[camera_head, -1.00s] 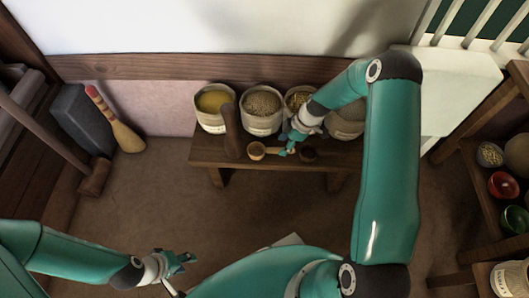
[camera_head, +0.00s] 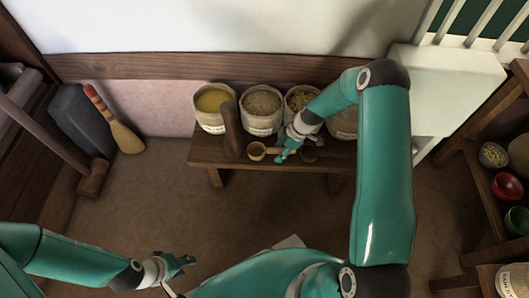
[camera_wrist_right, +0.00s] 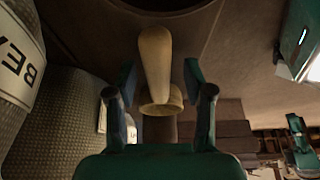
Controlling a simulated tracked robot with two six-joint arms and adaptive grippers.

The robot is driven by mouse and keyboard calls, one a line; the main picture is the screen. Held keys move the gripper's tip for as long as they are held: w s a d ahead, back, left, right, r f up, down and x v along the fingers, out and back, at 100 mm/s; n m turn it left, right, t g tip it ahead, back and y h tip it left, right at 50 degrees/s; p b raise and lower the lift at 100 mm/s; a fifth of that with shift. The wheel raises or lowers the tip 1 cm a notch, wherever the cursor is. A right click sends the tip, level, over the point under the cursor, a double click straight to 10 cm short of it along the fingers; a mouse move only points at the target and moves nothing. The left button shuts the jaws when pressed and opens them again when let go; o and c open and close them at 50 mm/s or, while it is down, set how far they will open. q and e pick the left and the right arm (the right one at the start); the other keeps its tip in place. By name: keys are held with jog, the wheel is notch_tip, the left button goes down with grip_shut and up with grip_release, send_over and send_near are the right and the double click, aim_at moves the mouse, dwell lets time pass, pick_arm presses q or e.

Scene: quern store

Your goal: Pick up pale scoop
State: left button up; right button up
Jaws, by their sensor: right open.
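The pale scoop (camera_head: 256,151) lies on the dark wooden bench (camera_head: 200,158), in front of the sacks, its handle pointing right toward my right gripper. My right gripper (camera_head: 282,155) is open at the handle. In the right wrist view the scoop's pale handle (camera_wrist_right: 154,58) shows between the two separated fingers (camera_wrist_right: 160,80), with its round cup beyond. I cannot tell whether a finger touches it.
Sacks of yellow meal (camera_head: 212,103), grain (camera_head: 262,106) and more stand along the bench's back. A dark upright post-like object (camera_head: 230,130) stands left of the scoop. Shelves with bowls (camera_head: 507,187) are at right. The floor before the bench is mostly clear.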

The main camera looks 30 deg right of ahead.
jog(key=shift+f+b, duration=0.2)
jog(key=shift+b, duration=0.2)
jog(key=shift+c, duration=0.3)
grip_shut()
dwell(0.3)
